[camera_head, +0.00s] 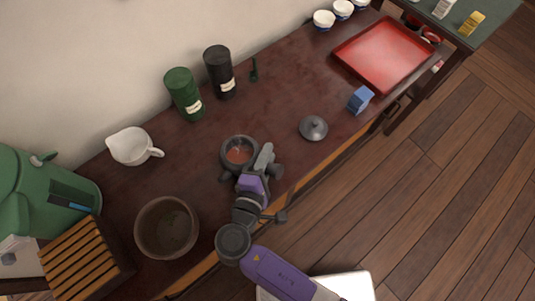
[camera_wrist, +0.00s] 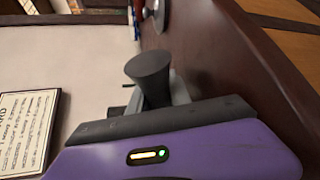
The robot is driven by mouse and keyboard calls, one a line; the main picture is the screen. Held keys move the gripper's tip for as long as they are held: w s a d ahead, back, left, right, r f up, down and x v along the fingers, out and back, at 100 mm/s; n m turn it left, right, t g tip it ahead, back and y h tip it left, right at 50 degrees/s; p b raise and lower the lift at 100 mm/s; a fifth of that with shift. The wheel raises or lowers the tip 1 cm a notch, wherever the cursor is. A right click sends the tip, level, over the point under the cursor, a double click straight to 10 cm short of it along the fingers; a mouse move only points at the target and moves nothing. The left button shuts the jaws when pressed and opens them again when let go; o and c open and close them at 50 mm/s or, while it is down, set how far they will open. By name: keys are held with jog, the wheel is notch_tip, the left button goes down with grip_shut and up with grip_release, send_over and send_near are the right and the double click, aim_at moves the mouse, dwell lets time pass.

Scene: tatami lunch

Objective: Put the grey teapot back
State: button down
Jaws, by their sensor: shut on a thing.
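The grey teapot (camera_head: 239,151) is at the middle of the dark wooden counter, open at the top, with reddish-brown liquid inside. Its domed grey lid (camera_head: 313,127) lies apart on the counter to the right. My gripper (camera_head: 246,174) is at the teapot's near side, shut on what looks like its handle. In the wrist view a dark grey flared handle (camera_wrist: 150,75) stands up between the jaws; the teapot's body does not show clearly there. I cannot tell whether the teapot touches the counter.
A green canister (camera_head: 184,93), black canister (camera_head: 219,70) and small green scoop (camera_head: 254,70) are behind. A white pitcher (camera_head: 128,147), brown bowl (camera_head: 166,228) and slatted wooden box (camera_head: 85,258) are left. A blue box (camera_head: 360,99) and red tray (camera_head: 385,52) are right.

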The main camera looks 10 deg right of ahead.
jog(key=c, duration=1.5)
grip_release()
jog(key=shift+s+r, duration=0.1)
jog(key=shift+s, duration=0.05)
jog(key=v, duration=1.1)
jog(key=shift+s+a, duration=0.2)
jog(key=shift+s, duration=0.1)
